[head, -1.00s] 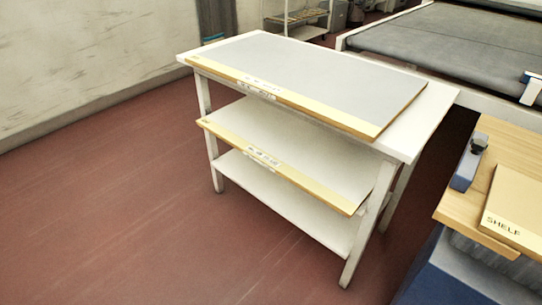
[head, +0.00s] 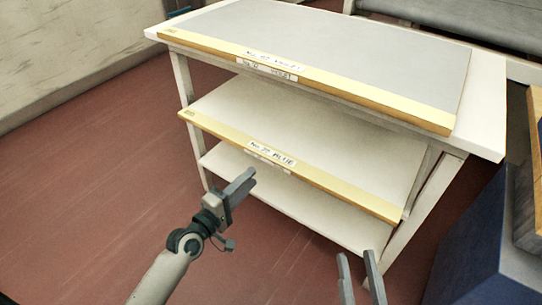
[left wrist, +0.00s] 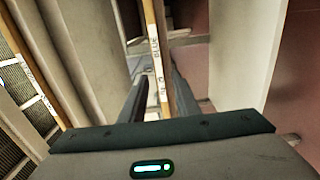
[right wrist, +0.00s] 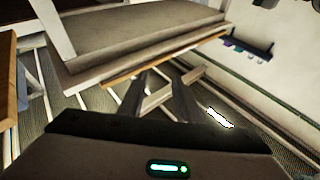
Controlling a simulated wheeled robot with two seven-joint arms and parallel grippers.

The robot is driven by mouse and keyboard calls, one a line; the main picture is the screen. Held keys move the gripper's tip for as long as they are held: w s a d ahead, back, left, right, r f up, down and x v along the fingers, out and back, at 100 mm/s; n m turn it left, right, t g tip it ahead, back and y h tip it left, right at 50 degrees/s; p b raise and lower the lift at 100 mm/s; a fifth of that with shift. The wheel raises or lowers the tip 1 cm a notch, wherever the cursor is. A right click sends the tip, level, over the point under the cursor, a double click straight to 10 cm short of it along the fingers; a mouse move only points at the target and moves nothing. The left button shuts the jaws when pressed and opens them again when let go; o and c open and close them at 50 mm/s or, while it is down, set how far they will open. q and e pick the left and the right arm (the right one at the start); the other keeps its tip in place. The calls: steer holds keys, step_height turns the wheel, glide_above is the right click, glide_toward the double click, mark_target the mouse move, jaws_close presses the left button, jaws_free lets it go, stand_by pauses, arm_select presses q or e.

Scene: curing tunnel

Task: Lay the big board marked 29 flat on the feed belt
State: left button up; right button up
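A big white board with a yellow front edge (head: 285,160) lies on the rack's middle shelf and sticks out in front. My right gripper (head: 360,268) is open and empty, below and in front of the board's right part. The grey belt (head: 480,25) is partly visible behind the rack.
The white rack (head: 485,125) has a bare strip right of the top board and a lower shelf (head: 300,212). A blue cabinet (head: 465,235) with a wooden top stands close at the right. Red floor (head: 90,180) is free at the left.

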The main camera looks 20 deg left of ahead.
mark_target(267, 161)
arm_select(q)
steer(key=shift+w+r, duration=0.1)
steer(key=shift+r, duration=0.05)
arm_select(e)
steer(key=shift+s+r, duration=0.1)
steer(key=shift+r, duration=0.05)
arm_select(q)
steer(key=shift+w, duration=0.1)
